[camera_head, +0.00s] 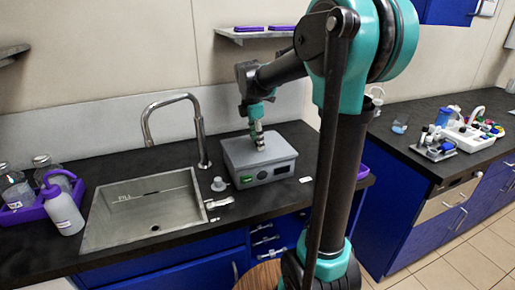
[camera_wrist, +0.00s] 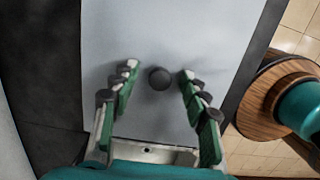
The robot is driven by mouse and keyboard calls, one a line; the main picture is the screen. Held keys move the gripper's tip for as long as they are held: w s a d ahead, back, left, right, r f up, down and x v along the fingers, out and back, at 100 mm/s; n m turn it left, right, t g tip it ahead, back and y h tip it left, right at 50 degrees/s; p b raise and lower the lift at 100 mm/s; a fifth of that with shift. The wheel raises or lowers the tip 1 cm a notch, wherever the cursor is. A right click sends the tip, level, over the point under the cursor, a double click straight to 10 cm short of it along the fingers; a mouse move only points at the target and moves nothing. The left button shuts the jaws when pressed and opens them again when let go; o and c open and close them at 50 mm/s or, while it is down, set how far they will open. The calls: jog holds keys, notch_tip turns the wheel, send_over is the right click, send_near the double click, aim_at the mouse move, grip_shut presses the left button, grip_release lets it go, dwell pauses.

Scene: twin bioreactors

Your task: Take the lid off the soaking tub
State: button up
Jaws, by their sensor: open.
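The soaking tub (camera_head: 270,175) is a grey box with a front control panel, standing on the dark counter right of the sink. Its lid (camera_wrist: 160,25) is a flat light grey cover and lies on the tub. A dark round knob (camera_wrist: 159,78) stands on the lid. My gripper (camera_head: 258,137) points down over the lid. In the wrist view my gripper (camera_wrist: 158,70) is open, with one green-and-grey finger on each side of the knob and a gap to each. I cannot tell the fingertips' exact height above the lid. In the head view the gripper hides the knob.
The sink (camera_head: 140,208) with its curved tap (camera_head: 200,130) is left of the tub. A small grey fitting (camera_head: 218,184) sits between them. A purple tray (camera_head: 22,213) with bottles is far left. A right-hand counter (camera_head: 400,118) holds racks and vials.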

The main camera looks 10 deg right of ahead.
grip_shut()
dwell(0.5)
